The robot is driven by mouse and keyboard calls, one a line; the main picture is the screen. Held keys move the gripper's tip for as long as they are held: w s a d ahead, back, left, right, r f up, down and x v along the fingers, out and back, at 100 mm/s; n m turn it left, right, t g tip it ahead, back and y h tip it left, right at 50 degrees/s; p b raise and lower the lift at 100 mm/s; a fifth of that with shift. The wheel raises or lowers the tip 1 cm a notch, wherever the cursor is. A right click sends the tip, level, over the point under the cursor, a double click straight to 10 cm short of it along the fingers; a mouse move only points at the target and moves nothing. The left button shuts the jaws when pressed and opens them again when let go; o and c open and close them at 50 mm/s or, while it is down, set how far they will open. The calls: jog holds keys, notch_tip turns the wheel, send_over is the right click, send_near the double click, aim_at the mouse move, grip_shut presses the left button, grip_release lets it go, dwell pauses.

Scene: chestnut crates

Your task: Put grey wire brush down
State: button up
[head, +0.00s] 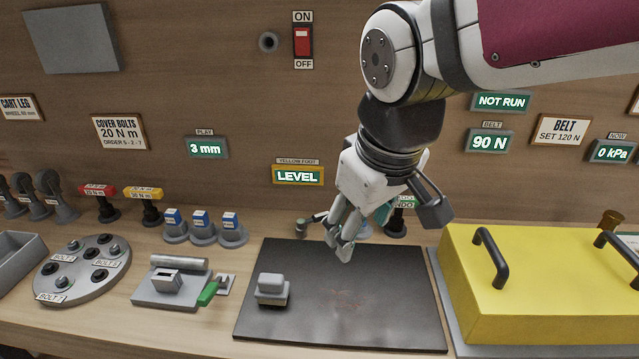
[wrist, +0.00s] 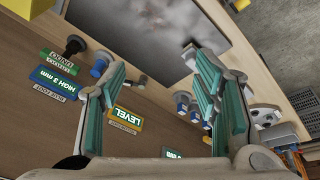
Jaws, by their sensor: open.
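A small grey block with a rounded lighter top, which looks like the grey wire brush (head: 271,287), rests on the left part of the dark mat (head: 350,320). My gripper (head: 340,243) hangs above the back edge of the mat, to the right of and behind the brush, apart from it. Its fingers point down. In the wrist view my gripper (wrist: 160,65) has its two teal-padded fingers spread wide with nothing between them. The mat (wrist: 125,25) shows there beyond the fingertips.
A yellow cover (head: 540,285) with black handles stands right of the mat. A grey fixture with a green lever (head: 208,292) and a round bolt plate (head: 82,268) lie to the left. Blue-topped pieces (head: 201,226) stand behind. The mat's middle and right are clear.

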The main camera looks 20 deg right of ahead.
jog(key=s+d+m+t, duration=0.1)
jog(key=s+d+m, duration=0.1)
jog(key=s, duration=0.5)
jog(key=shift+r+m, duration=0.45)
jog(key=shift+m, duration=0.45)
jog(key=shift+d, duration=0.1)
